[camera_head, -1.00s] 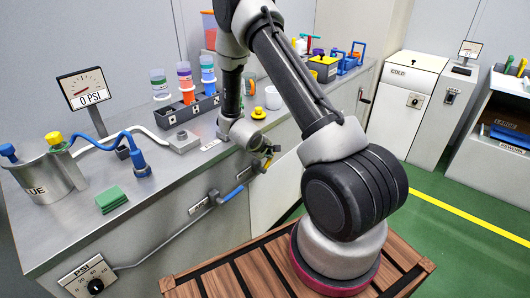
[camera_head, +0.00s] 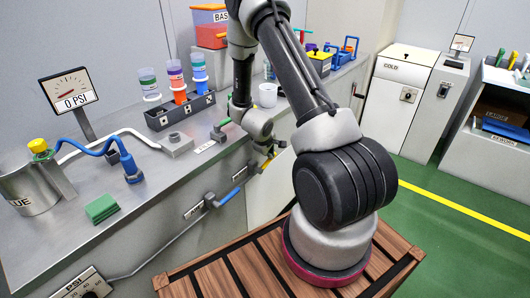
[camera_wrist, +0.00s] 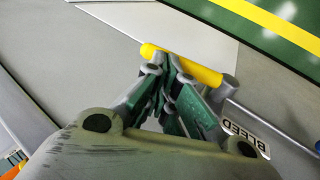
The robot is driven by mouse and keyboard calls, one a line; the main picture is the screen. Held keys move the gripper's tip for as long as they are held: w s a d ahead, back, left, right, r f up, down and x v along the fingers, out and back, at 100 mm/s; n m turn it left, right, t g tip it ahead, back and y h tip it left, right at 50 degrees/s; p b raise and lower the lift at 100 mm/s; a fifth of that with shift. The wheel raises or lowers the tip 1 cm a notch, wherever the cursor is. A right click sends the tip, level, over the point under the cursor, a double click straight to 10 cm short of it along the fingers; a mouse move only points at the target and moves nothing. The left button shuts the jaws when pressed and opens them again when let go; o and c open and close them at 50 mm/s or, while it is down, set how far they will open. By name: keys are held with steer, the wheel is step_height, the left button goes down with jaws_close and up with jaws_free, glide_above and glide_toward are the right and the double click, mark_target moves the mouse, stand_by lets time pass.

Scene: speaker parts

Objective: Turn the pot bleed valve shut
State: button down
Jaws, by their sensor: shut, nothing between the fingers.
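The bleed valve has a yellow bar handle (camera_wrist: 205,74) in the wrist view. Its right end meets a grey round stem (camera_wrist: 228,87), beside a plate reading BLEED (camera_wrist: 246,127).
A blue-handled valve (camera_head: 229,194) on a pipe is left of my gripper on the bench front. Above are a grey rack of cups (camera_head: 181,114) and a gauge reading 0 PSI (camera_head: 71,90). A metal glue pot (camera_head: 28,192) stands at left. Green floor (camera_head: 455,235) is clear at right.

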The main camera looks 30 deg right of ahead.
steer(key=shift+x, duration=0.95)
steer(key=shift+d, duration=0.25)
steer(key=shift+s, duration=0.1)
